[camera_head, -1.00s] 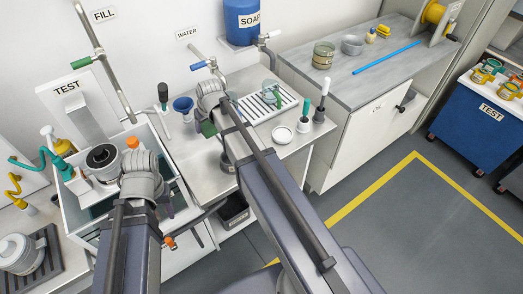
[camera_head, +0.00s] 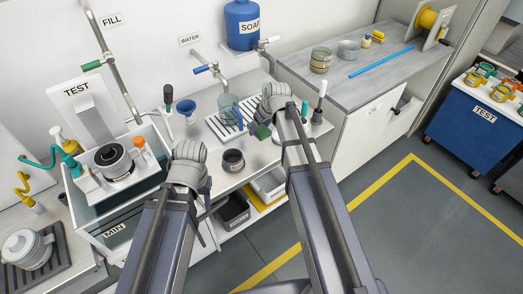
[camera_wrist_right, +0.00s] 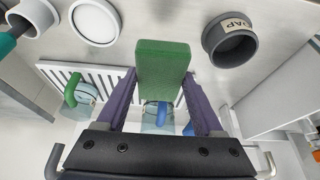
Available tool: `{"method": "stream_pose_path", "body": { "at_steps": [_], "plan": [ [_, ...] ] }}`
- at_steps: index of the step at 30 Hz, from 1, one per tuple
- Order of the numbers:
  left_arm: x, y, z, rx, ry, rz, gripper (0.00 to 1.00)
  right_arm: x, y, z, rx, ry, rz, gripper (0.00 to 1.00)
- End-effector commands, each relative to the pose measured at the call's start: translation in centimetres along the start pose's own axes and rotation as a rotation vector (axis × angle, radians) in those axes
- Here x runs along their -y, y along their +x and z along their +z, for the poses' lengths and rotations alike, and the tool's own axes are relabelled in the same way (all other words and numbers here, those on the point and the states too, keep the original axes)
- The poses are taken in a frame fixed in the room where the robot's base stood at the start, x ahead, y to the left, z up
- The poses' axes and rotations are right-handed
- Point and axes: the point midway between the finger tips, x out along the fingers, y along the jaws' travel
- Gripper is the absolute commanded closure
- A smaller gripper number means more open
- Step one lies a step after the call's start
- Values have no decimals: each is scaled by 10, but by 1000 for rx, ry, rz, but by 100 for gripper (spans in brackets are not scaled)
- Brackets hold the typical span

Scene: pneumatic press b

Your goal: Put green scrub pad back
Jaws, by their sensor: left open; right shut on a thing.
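The green scrub pad (camera_wrist_right: 163,68) is a flat green block held upright between the purple fingers of my right gripper (camera_wrist_right: 163,85) in the right wrist view. In the head view the pad (camera_head: 262,132) shows just below my right gripper (camera_head: 268,118), over the counter near the drying rack. A round white dish (camera_wrist_right: 95,22) lies on the counter, left of the pad in the wrist view. A dark grey cup labelled SOAP (camera_wrist_right: 230,42) stands to the pad's right. My left gripper (camera_head: 190,152) is open near the sink; its fingertips are mostly hidden.
The white slatted drying rack (camera_wrist_right: 60,72) holds clear jugs. A dark cup (camera_head: 233,161) stands on the counter between my arms. A white-handled brush (camera_head: 319,103) stands upright right of my right gripper. The sink basin (camera_head: 120,205) lies left, with a dark pot (camera_head: 112,160) above it.

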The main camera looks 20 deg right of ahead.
Motion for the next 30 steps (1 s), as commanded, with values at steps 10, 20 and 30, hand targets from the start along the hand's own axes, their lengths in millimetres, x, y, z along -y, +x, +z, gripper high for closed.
{"method": "stream_pose_path", "body": {
  "at_steps": [10,20,30],
  "plan": [
    [-4,36,-2,0,0,0,50,0,34,14,0,1,0,100],
    [-5,50,-3,0,0,0,50,0,47,19,0,1,0,100],
    [-8,87,-5,0,0,0,50,0,81,34,0,1,0,100]
  ]
}}
